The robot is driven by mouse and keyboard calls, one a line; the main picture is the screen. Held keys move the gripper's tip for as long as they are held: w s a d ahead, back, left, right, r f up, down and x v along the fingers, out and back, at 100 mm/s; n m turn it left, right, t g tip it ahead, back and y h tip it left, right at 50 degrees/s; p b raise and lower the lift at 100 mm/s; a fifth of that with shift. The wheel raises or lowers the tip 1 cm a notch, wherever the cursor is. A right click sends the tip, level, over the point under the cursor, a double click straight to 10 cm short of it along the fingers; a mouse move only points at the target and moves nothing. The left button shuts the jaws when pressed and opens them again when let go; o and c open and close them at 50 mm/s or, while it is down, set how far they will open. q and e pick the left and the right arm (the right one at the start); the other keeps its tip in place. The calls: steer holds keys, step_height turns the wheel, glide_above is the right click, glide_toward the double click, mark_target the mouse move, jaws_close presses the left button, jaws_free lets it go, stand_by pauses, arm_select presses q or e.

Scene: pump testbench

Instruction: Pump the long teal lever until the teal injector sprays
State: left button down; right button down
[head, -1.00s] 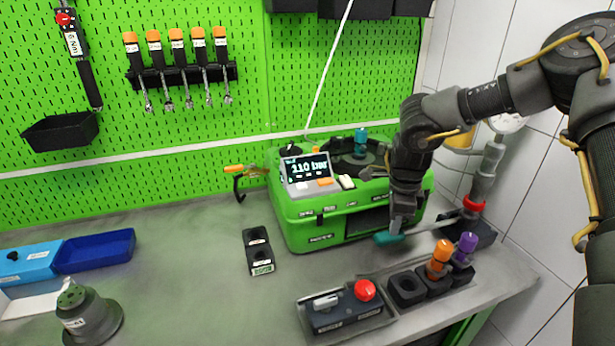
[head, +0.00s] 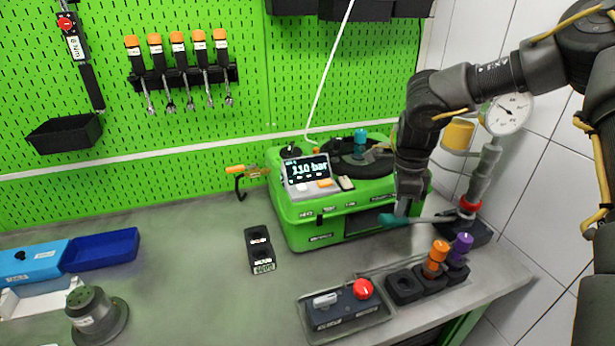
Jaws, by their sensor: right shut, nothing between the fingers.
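The long lever has a teal grip (head: 391,220) and a grey rod that runs right to the hand pump (head: 483,180). It is close to level in front of the green tester. My right gripper (head: 402,211) is shut and empty, pointing down at the lever just beside the teal grip. I cannot tell whether it touches the lever. The teal injector (head: 361,139) stands upright in the top of the green tester (head: 335,225), partly seen. No spray shows at it. The display (head: 307,169) reads 110 bar. My left gripper is not in view.
Orange (head: 437,256) and purple (head: 461,247) injectors stand in black holders in front of the lever. A control box with a red button (head: 363,289) is left of them. A pressure gauge (head: 508,113) tops the pump.

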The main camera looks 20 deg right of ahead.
mark_target(394, 222)
steer(key=shift+f, duration=0.1)
steer(key=shift+a+f+b, duration=0.2)
steer(key=shift+f+b, duration=1.15)
steer(key=shift+a+f+b, duration=0.15)
steer(key=shift+f+b, duration=1.15)
steer(key=shift+b, duration=0.05)
steer(key=shift+d+r+p, duration=0.1)
steer(key=shift+r+p, duration=0.2)
steer(key=shift+d+r+p, duration=0.15)
steer(key=shift+r+p, duration=0.6)
steer(key=shift+r, duration=0.5)
steer(key=shift+d+r+p, duration=0.15)
steer(key=shift+r+p, duration=0.6)
steer(key=shift+r, duration=0.5)
step_height(394, 222, up, 6)
steer(key=p, duration=0.4)
